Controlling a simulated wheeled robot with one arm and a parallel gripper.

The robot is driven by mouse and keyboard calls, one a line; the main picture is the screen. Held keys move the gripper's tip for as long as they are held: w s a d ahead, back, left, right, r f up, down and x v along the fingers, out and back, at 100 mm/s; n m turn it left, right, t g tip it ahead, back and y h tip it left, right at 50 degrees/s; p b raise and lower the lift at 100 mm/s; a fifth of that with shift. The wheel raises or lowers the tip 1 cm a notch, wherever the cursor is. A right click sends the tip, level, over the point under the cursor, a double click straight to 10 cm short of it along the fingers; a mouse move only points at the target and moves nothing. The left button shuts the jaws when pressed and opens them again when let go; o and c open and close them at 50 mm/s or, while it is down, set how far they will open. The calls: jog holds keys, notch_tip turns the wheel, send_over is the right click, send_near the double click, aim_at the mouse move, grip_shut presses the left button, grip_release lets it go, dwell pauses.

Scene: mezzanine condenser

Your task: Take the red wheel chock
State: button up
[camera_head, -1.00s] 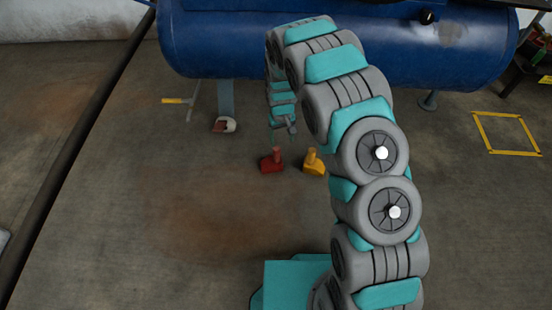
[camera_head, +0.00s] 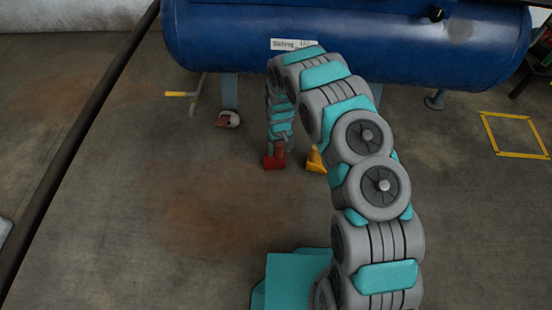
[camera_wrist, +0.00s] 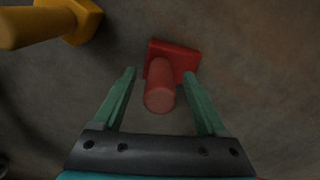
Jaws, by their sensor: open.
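The red wheel chock (camera_head: 274,162) stands on the concrete floor in the head view, with its post pointing up. In the wrist view the red wheel chock (camera_wrist: 174,60) shows its base and its round upright handle. My gripper (camera_wrist: 160,82) is open, with one green finger on each side of the handle. I see no clear contact between fingers and handle. In the head view my gripper (camera_head: 281,143) hangs over the chock and overlaps its top.
A yellow chock (camera_head: 316,160) stands just right of the red one, and it is at the upper left in the wrist view (camera_wrist: 84,18). A blue tank (camera_head: 350,45) on legs stands behind. A small red and white object (camera_head: 228,119) lies left. Floor in front is clear.

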jog(key=shift+f, duration=0.9)
jog(key=shift+c, duration=0.2)
grip_shut()
